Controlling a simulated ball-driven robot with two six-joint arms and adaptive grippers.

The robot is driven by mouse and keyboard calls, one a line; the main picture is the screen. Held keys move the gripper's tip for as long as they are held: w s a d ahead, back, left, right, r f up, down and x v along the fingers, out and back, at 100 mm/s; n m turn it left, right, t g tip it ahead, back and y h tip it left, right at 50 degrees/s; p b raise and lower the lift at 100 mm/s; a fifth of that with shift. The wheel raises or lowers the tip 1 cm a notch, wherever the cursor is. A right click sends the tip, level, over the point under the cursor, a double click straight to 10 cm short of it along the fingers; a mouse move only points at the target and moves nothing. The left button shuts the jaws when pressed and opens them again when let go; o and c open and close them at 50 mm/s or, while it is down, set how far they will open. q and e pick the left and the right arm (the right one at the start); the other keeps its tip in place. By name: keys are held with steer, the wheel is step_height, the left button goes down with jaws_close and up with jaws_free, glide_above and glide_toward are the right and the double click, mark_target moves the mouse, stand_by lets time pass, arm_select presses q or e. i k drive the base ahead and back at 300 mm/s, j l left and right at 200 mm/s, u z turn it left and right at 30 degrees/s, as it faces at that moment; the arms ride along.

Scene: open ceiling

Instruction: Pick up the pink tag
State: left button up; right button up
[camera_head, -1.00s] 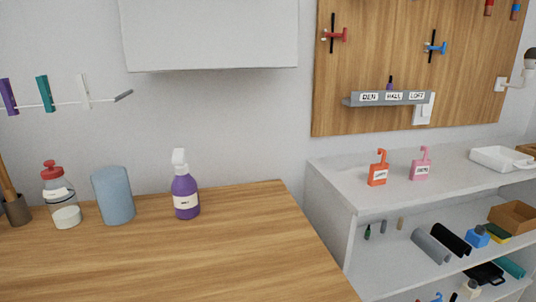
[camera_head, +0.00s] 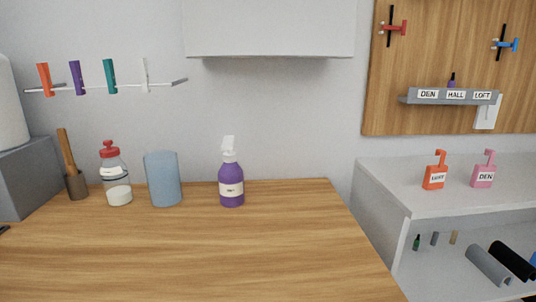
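The pink tag (camera_head: 484,176) stands upright on the top of the white shelf unit at the right. It has a hook at its top and a white label that reads DEN. An orange tag (camera_head: 435,177) of the same shape stands just left of it, and its label is too small to read surely.
A wooden counter (camera_head: 220,258) fills the front, holding a purple spray bottle (camera_head: 231,187), a blue cylinder (camera_head: 162,180) and a red-capped bottle (camera_head: 111,168). The white shelf top (camera_head: 450,207) is clear in front of the tags. A labelled grey ledge (camera_head: 452,97) hangs above.

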mark_target(482, 176)
steer(key=z, duration=1.25)
